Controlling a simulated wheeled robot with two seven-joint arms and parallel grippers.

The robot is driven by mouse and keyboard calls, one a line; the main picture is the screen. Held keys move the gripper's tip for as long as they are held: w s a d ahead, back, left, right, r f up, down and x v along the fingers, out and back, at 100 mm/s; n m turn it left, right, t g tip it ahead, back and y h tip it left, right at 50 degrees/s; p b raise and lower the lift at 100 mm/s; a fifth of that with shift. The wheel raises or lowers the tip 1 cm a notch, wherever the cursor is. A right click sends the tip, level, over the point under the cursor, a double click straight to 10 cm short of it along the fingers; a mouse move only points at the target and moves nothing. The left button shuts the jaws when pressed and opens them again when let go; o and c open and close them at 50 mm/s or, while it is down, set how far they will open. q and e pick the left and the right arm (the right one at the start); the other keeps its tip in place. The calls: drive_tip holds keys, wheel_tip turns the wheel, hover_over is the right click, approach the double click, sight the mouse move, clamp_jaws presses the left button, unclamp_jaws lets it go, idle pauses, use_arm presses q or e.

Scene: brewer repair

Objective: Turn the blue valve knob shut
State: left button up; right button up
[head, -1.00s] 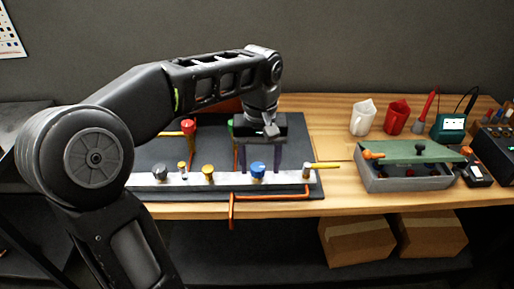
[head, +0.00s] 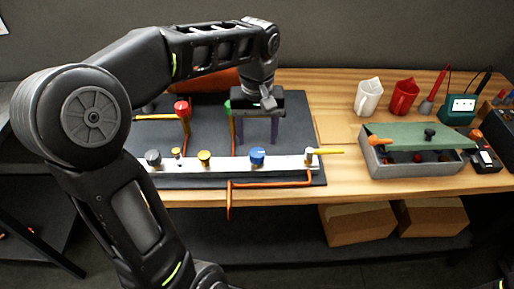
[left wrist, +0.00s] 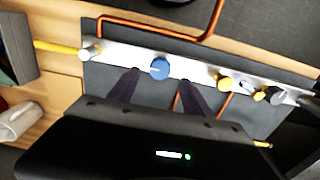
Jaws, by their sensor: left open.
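The blue valve knob (head: 257,155) sits on the pale manifold bar (head: 285,163) near the front of the dark mat. It also shows in the left wrist view (left wrist: 160,68), just beyond the fingertips and roughly between them. My left gripper (head: 257,143) points down behind the bar with its two dark fingers apart and nothing between them. In the left wrist view the open fingers (left wrist: 159,75) reach toward the knob, one on each side, and contact is not visible. My right gripper is not in view.
A red knob (head: 182,107) rises behind. An orange pipe (head: 231,200) runs along the front. A grey box with a green lid (head: 415,140) stands right.

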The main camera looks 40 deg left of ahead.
sight(257, 152)
use_arm(q)
wheel_tip(257, 152, down, 6)
drive_tip(key=shift+r, duration=0.25)
clamp_jaws()
idle(0.6)
